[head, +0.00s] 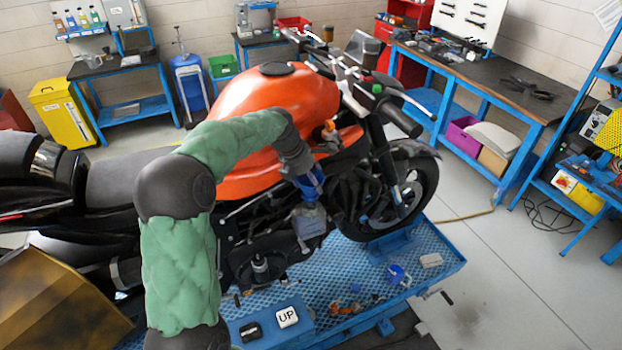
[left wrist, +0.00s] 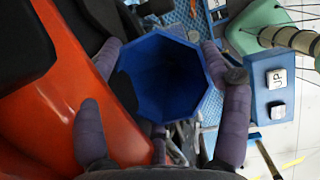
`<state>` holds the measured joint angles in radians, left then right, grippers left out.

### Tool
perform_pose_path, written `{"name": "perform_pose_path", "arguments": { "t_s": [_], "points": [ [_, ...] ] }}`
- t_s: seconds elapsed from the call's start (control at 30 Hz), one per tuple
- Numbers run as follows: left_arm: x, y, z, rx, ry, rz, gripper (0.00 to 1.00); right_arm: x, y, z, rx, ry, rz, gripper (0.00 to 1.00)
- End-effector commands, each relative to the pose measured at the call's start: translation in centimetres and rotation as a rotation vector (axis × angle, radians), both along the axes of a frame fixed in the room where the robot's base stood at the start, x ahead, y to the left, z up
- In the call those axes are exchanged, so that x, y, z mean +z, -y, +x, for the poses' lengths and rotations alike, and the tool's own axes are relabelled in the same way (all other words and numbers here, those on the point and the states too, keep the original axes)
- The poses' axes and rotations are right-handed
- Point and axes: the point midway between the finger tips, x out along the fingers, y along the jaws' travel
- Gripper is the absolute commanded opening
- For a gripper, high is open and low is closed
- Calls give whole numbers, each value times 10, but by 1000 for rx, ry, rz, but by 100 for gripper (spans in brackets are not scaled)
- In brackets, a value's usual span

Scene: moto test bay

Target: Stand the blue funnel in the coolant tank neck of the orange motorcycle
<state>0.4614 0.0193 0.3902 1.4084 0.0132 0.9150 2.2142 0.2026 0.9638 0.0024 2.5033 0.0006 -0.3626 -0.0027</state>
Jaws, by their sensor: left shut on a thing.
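The orange motorcycle (head: 262,105) stands on the blue lift, its front wheel to the right. My left gripper (head: 304,177) reaches over its tank and is shut on the blue funnel (head: 313,188) at the bike's side. In the left wrist view, the funnel's wide eight-sided mouth (left wrist: 165,80) faces the camera between the purple fingers of the gripper (left wrist: 160,55). The pale coolant tank (head: 309,221) sits just under the funnel in the head view. The tank neck and the spout's lower end are hidden, so I cannot tell whether the spout is in the neck. My right gripper is not in view.
The lift platform (head: 345,275) carries a blue round container (head: 397,274), small loose parts and a button box marked UP (head: 288,317). The handlebar (head: 395,110) juts out right of the gripper. A workbench (head: 500,90) stands behind; the floor at right is mostly clear.

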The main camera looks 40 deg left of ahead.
Motion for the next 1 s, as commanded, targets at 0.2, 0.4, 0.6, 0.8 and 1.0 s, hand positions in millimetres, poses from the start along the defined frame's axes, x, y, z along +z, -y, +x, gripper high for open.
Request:
{"name": "perform_pose_path", "arguments": {
  "t_s": [0.2,0.4,0.6,0.8,1.0],
  "points": [
    [-3,0,0,0,0,0,45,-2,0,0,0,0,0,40],
    [-9,0,0,0,0,0,45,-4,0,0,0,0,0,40],
    [-14,0,0,0,0,0,45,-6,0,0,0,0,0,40],
    [-19,0,0,0,0,0,45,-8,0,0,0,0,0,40],
    [-20,0,0,0,0,0,45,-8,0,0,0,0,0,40]
  ]
}}
